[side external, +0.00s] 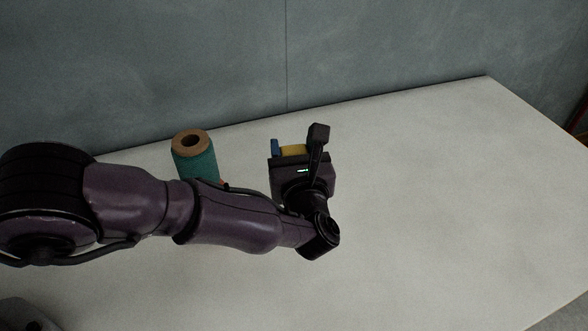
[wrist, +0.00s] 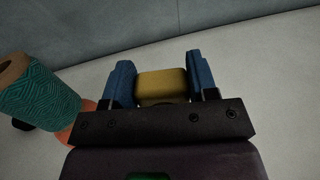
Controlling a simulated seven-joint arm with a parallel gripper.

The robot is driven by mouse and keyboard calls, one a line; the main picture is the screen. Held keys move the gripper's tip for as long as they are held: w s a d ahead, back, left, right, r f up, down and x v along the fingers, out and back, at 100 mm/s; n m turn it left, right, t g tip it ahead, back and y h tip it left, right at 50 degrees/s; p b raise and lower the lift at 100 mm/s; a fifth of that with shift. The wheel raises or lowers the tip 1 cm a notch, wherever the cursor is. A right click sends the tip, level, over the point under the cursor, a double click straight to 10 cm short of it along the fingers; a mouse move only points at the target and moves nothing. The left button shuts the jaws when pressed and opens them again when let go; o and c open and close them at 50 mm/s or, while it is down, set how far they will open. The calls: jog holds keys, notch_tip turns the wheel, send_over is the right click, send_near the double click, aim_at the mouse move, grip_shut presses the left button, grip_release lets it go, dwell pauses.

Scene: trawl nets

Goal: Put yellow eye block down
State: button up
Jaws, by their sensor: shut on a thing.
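The yellow eye block (wrist: 162,87) is between the two blue fingers of my gripper (wrist: 161,80) in the wrist view. The fingers press on its left and right sides. In the side external view a strip of the yellow eye block (side external: 293,150) shows beyond the dark gripper body, next to a blue finger of my gripper (side external: 284,149). The gripper body hides the lower part of the block. I cannot tell whether the block touches the table.
A teal twine spool (side external: 195,158) with a cardboard core stands left of my gripper; it also shows in the wrist view (wrist: 38,100). An orange thing (wrist: 88,106) lies beside it, partly hidden. The pale table (side external: 440,180) is clear on the right. A grey wall (side external: 400,50) runs behind.

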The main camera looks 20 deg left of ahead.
notch_tip(320, 180, up, 2)
jog(key=shift+r, duration=0.2)
jog(key=shift+s+a, duration=0.2)
jog(key=shift+a, duration=0.05)
jog(key=s+a+n+g+y, duration=0.1)
jog(key=s+a+n+g, duration=0.55)
jog(key=s+g, duration=0.25)
jog(key=s+a+f+n+g+y, duration=0.1)
jog(key=s+a+n+g, duration=0.55)
jog(key=s+g, duration=0.25)
jog(key=s+a+n+g, duration=0.6)
jog(key=s+n+g, duration=0.1)
jog(key=s+g, duration=0.25)
jog(key=s+d+r+n+g+h, duration=0.15)
jog(key=s+n+g+h, duration=0.35)
jog(key=s+n+h, duration=0.75)
jog(key=w+d+f+n+t+h, duration=0.2)
jog(key=w+d+n+t+h, duration=0.9)
jog(key=h, duration=0.6)
jog(key=shift+m+y, duration=0.25)
jog(key=shift+m, duration=0.3)
jog(key=shift+w+d+f, duration=0.65)
jog(key=shift+d+f, duration=0.05)
jog(key=shift+f, duration=0.65)
jog(key=shift+w+d+f, duration=0.65)
jog(key=shift+d+f, duration=0.1)
jog(key=shift+f, duration=0.65)
jog(key=shift+w+d+f, duration=0.65)
jog(key=shift+d+f, duration=0.05)
jog(key=shift+f, duration=0.65)
